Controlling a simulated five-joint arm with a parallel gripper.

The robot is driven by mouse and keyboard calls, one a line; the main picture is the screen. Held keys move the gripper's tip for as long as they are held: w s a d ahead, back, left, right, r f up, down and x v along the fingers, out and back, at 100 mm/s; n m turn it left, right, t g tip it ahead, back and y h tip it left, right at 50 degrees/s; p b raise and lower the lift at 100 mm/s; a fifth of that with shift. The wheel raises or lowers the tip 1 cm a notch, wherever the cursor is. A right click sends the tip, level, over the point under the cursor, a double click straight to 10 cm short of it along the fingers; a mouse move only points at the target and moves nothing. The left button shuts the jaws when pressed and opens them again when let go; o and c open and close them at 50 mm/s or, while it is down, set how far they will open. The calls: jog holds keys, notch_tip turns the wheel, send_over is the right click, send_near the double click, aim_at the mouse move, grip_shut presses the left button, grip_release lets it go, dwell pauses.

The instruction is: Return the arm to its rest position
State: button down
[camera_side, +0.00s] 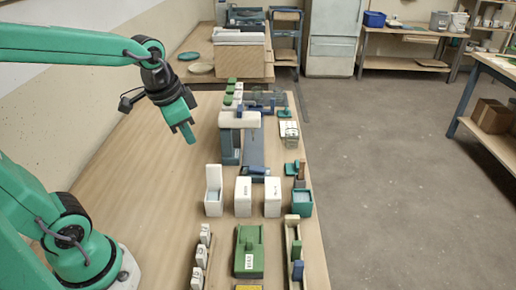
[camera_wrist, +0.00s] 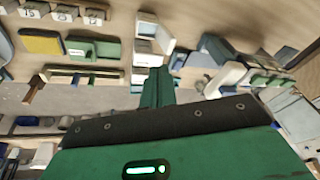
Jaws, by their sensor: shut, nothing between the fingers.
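My gripper (camera_side: 188,134) hangs at the end of my green arm, above the bare left part of the wooden table. It points down and slightly right, left of the blue-grey stand with a white top (camera_side: 239,120). Its green fingers are shut with nothing between them. In the wrist view the shut fingers (camera_wrist: 157,88) show at the middle, clear of the objects beyond them.
White containers (camera_side: 243,197), a teal box (camera_side: 301,203) and a green block (camera_side: 249,252) stand along the table's right side. Small numbered white blocks (camera_side: 201,256) sit in a rack near the front. The table's left part (camera_side: 150,180) is clear.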

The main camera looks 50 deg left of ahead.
jog(key=s+d+r+n+t, duration=0.1)
jog(key=s+d+n+t, duration=0.1)
jog(key=s, duration=0.5)
jog(key=shift+r+n, duration=0.15)
jog(key=shift+n, duration=0.65)
